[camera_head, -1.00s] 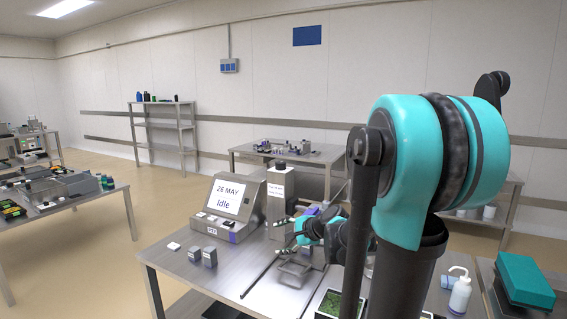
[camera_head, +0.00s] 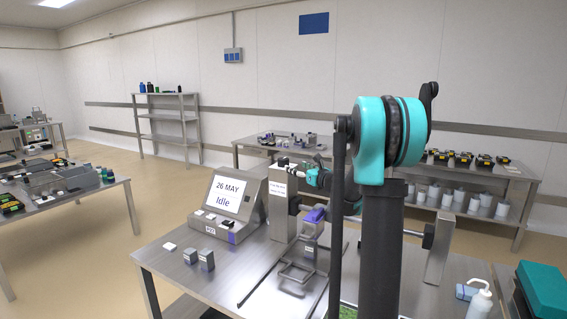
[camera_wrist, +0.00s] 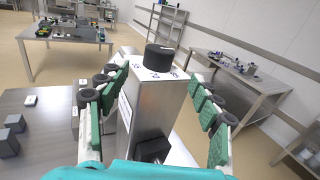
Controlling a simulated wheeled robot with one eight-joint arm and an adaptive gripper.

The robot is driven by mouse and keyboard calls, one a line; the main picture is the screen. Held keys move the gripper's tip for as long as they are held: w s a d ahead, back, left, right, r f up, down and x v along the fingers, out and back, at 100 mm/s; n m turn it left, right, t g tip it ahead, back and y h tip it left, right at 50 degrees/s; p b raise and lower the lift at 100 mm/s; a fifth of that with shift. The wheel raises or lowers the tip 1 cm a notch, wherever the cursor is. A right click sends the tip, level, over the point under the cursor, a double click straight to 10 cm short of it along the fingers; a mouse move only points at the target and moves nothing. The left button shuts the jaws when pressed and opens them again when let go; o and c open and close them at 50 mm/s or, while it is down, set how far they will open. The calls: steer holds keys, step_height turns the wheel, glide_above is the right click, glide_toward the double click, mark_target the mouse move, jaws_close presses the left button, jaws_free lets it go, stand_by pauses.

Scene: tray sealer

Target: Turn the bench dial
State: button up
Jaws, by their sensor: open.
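The bench dial is a black round knob (camera_wrist: 160,57) on top of an upright steel post, with numbers marked on the plate around it. The post (camera_head: 281,220) stands beside the display console in the head view, with a printed label on its front. My gripper (camera_wrist: 158,78) is open, its green-padded fingers spread to the left and right of the post in the wrist view. The knob is ahead of it, with no finger visibly touching it. In the head view my gripper (camera_head: 300,171) is level with the post's top and partly covers the dial area.
The console (camera_head: 230,205) reads "26 MAY" and "Idle". Two small grey blocks (camera_head: 206,259) and a wire frame (camera_head: 296,275) are on the bench. A purple-topped part (camera_head: 315,215) stands close right of the post. A squeeze bottle (camera_head: 480,300) is at the right.

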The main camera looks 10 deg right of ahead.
mark_target(286, 162)
steer(key=x, duration=1)
steer(key=shift+w+a, duration=0.1)
steer(key=shift+w, duration=0.05)
steer(key=shift+c, duration=0.3)
steer(key=c, duration=1.1)
